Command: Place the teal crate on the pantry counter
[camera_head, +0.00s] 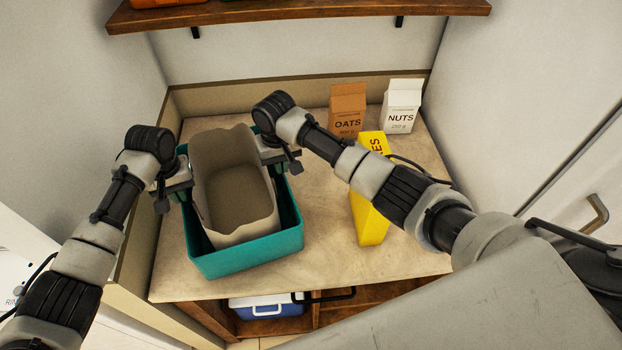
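The teal crate (250,257) is upright at the left part of the pantry counter (315,262), near its front edge. It appears to rest on the counter, though its underside is hidden. A beige open container (206,175) with a wavy rim sits inside it, slightly tilted. My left gripper (177,187) is at the crate's left wall and my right gripper (282,158) is at its right wall, both near the rim. Their fingertips are partly hidden, so I cannot tell whether they close on the walls.
A yellow box (370,222) stands right of the crate, partly behind my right arm. An orange-brown OATS carton (347,105) and a white NUTS carton (402,105) stand at the back. A wooden shelf (300,12) hangs above. A blue-and-white cooler (265,306) sits below the counter.

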